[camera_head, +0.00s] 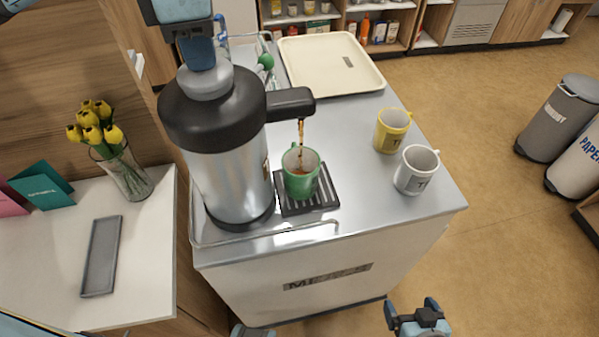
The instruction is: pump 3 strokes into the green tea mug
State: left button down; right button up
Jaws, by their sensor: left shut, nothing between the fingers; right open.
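The pump dispenser (228,165), a steel flask with a black collar and spout (290,103), stands upright on the cart. The green tea mug (301,180) stands on a black drip tray (330,196) under the spout. A thin brown stream runs from the spout into the mug, and brown liquid shows inside. My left gripper (203,62) is shut and empty, its fingers down on the dispenser's grey top (205,84). The exact contact is partly hidden. My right gripper (411,308) is open and empty, low in front of the cart.
A yellow mug (392,131) and a white mug (415,171) stand on the cart (362,214) to the right. A cream tray (303,66) lies at its back.

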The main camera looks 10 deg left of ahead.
pick_arm(q)
jog(key=shift+f+b, duration=0.6)
jog(key=shift+f, duration=0.2)
jog(key=shift+r, duration=0.25)
jog(key=shift+r+p, duration=1.05)
jog(key=shift+r, duration=1.05)
notch_tip(320, 180, up, 6)
jog(key=p, duration=0.2)
jog(key=shift+p, duration=0.3)
jog(key=shift+f, duration=0.1)
